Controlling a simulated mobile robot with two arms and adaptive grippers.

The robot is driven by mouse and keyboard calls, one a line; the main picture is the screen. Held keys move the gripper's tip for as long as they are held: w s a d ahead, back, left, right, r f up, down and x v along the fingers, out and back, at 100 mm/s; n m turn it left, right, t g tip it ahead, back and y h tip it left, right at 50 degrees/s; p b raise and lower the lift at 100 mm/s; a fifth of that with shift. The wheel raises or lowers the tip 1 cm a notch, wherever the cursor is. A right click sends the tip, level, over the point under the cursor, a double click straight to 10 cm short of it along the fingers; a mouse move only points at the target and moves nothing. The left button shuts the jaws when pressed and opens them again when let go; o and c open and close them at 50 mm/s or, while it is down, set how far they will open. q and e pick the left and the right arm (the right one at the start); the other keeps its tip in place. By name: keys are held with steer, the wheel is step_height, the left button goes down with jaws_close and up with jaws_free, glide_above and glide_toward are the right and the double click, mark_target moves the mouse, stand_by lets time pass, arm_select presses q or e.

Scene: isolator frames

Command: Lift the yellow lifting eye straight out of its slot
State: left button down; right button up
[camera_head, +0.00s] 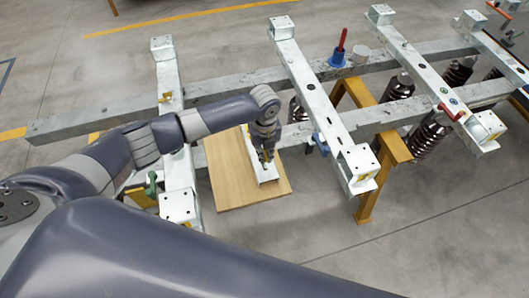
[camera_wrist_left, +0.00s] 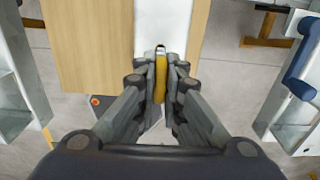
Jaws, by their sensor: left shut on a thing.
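The yellow lifting eye (camera_wrist_left: 160,80) stands between the two fingers of my left gripper (camera_wrist_left: 160,88) in the left wrist view. The fingers are shut on its sides. Its top end lies by a small dark opening in a white metal piece, which I take as the slot (camera_wrist_left: 160,48). In the head view my left gripper (camera_head: 267,156) points down over the white metal piece (camera_head: 264,174) on a wooden board. The fingers mostly hide the eye there. I cannot tell how far it sits in the slot. My right gripper is not in view.
The wooden board (camera_head: 228,185) lies among galvanised beams (camera_head: 310,90). A cross beam (camera_head: 175,120) stands close to its left, another (camera_head: 325,115) to its right. A yellow trestle (camera_head: 392,150) and dark ribbed insulators (camera_head: 427,138) stand further right. Floor in front is clear.

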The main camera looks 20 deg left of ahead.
arm_select(q)
steer(key=shift+r+p, duration=2.25)
steer(key=shift+r, duration=0.35)
